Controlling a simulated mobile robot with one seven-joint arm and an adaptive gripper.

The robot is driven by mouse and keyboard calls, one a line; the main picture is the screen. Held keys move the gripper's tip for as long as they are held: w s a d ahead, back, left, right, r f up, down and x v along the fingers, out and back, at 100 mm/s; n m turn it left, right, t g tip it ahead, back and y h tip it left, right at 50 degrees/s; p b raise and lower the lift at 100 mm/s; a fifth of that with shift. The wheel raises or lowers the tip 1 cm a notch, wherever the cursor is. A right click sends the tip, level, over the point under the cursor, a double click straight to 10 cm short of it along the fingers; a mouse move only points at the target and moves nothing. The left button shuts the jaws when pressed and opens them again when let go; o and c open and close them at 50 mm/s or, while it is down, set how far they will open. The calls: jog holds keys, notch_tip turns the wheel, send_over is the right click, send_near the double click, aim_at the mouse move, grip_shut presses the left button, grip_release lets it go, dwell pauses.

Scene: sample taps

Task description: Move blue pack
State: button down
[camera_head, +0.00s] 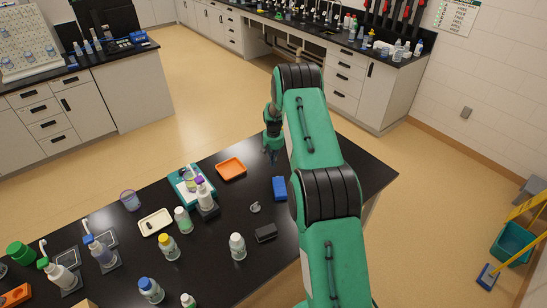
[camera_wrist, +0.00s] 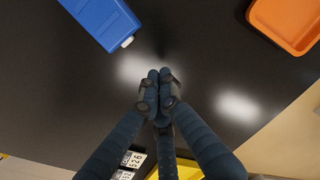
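The blue pack (camera_head: 280,188) lies on the black table, just left of my arm in the head view. In the wrist view the blue pack (camera_wrist: 98,20) is at the upper left, cut off by the top edge, with a small white nub at one corner. My gripper (camera_head: 273,154) hangs near the table's far edge, beyond the pack. In the wrist view the fingers of my gripper (camera_wrist: 160,88) are together with nothing visible between them, apart from the pack.
An orange tray (camera_head: 231,168) lies left of my gripper; it also shows in the wrist view (camera_wrist: 284,28). A small black box (camera_head: 266,232), a white bottle (camera_head: 237,246) and several other bottles stand nearer and leftward. Bare tabletop surrounds the blue pack.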

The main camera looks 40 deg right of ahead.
aim_at(274, 174)
notch_tip(274, 174, down, 3)
jog(key=shift+f, duration=0.1)
jog(key=shift+s+f, duration=0.15)
jog(key=shift+s+a+p, duration=0.4)
jog(key=shift+s+a, duration=0.1)
jog(key=shift+s, duration=0.4)
jog(key=shift+s+a, duration=0.35)
jog(key=shift+s, duration=0.4)
jog(key=shift+s, duration=0.1)
jog(key=shift+s+a, duration=0.3)
jog(key=shift+s, duration=0.3)
jog(key=shift+s+a, duration=0.3)
jog(key=shift+s, duration=0.25)
jog(key=shift+w+d+b, duration=0.1)
jog(key=shift+w+b, duration=0.05)
jog(key=shift+b, duration=0.15)
